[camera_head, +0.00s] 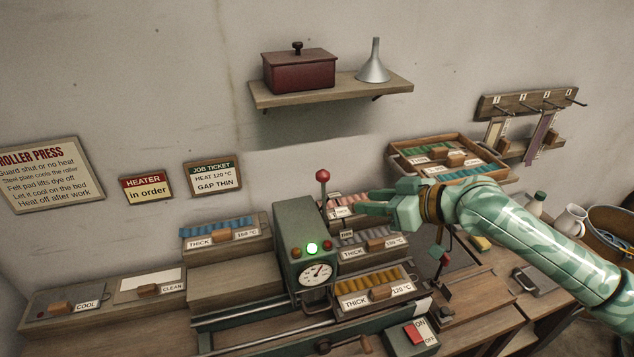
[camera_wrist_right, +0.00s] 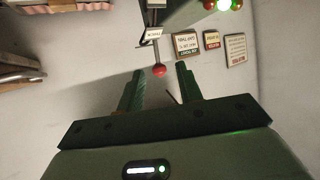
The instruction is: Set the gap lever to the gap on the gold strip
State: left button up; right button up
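The gap lever (camera_head: 323,190) is a thin rod with a red ball knob, standing up at the green press (camera_head: 298,235). In the right wrist view the red knob (camera_wrist_right: 159,70) shows just beyond and between the fingertips, apart from them. My right gripper (camera_head: 362,203) is open and empty, to the right of the lever. A small label (camera_head: 347,234) sits by the lever; it is too small to read surely. My left gripper is not in view.
A blue strip (camera_head: 218,228) tagged THICK lies left of the press. The press has a lit green lamp (camera_head: 312,248) and a dial (camera_head: 316,274). The job ticket (camera_head: 213,177) reads heat 120 °C, gap thin. An ON/OFF switch (camera_head: 413,335) stands at front right.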

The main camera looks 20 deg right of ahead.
aim_at(324, 200)
jog(key=w+r+x, duration=0.1)
jog(key=r+x, duration=0.2)
jog(key=x, duration=1.2)
jog(key=shift+w+m+y+b, duration=0.3)
jog(key=shift+w+b, duration=0.15)
jog(key=shift+d, duration=0.1)
jog(key=c, duration=0.8)
jog(key=shift+r, duration=0.1)
